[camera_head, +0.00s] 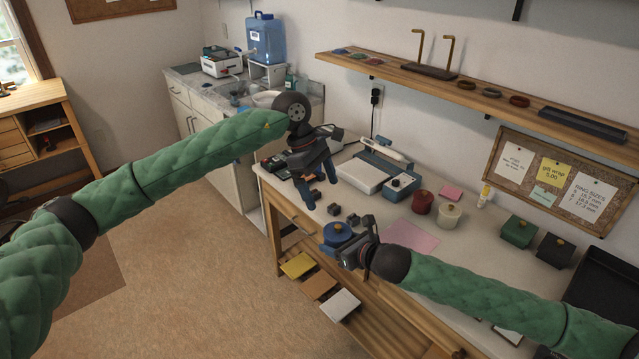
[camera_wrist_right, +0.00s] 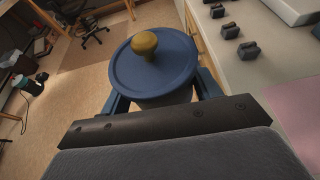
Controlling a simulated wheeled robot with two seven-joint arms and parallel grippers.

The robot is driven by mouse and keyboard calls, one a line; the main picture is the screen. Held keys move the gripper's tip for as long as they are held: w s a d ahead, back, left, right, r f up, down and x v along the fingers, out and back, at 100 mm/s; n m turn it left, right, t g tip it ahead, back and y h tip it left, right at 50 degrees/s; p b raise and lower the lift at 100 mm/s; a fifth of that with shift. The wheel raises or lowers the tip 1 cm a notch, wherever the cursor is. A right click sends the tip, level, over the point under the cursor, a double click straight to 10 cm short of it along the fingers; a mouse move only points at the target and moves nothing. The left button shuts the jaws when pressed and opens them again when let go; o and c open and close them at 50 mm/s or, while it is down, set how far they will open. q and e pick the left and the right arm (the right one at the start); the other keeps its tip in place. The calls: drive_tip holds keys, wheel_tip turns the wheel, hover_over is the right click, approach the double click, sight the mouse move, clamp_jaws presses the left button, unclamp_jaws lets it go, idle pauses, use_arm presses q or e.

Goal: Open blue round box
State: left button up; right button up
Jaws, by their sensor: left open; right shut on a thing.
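The blue round box (camera_head: 337,234) has a flat blue lid with a yellow knob (camera_wrist_right: 144,44). My right gripper (camera_head: 348,247) is shut on the box; in the right wrist view the fingers sit on both sides of its body (camera_wrist_right: 165,98), below the lid. The box is upright near the table's front edge, with floor showing behind it in the wrist view. The lid sits on the box. My left gripper (camera_head: 320,193) is open and empty, fingers pointing down, a little above and behind the box in the head view.
The worktable (camera_head: 390,290) holds small dark blocks (camera_head: 353,219), a pink sheet (camera_head: 412,237), a red round box (camera_head: 423,202), a cream round box (camera_head: 449,215) and a scale (camera_head: 369,170). Coloured boards (camera_head: 299,265) jut out below the table's front edge.

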sight(336, 226)
use_arm(q)
drive_tip(key=x, duration=1.1)
drive_tip(key=shift+d+f, duration=0.1)
drive_tip(key=shift+f, duration=0.05)
drive_tip(key=c, duration=1.2)
drive_tip(key=shift+o, duration=0.2)
drive_tip(key=shift+r, duration=0.3)
drive_tip(key=shift+r, duration=0.35)
drive_tip(key=shift+r, duration=0.6)
